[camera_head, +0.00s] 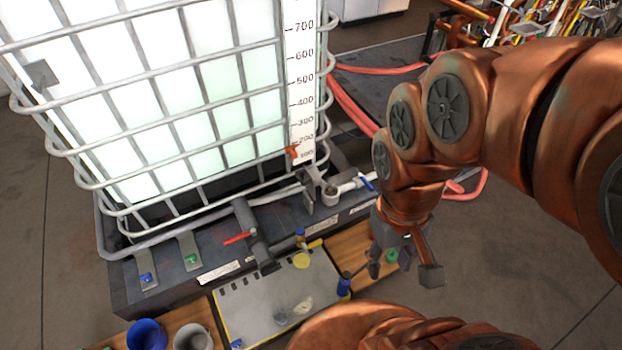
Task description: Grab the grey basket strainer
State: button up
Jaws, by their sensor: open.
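A grey cup-like vessel (193,338) stands left of the tray, partly cut off by the frame. My gripper (402,268) hangs to the right of the tray, pointing down. Its fingers are spread, with nothing seen held between them. A small green and purple item shows behind the fingers.
A blue cup (147,335) stands beside the grey vessel. A dark blue bottle-like item (344,284) stands at the tray's right edge. A large caged white tank (170,100) with valves rises behind. Red hoses (352,105) run behind my arm. Open floor lies at right.

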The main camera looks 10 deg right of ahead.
aim_at(329, 192)
jog(key=z, duration=0.05)
jog(key=k, duration=0.5)
jog(key=z, duration=0.95)
jog(key=i, duration=1.05)
jog(key=u, duration=2)
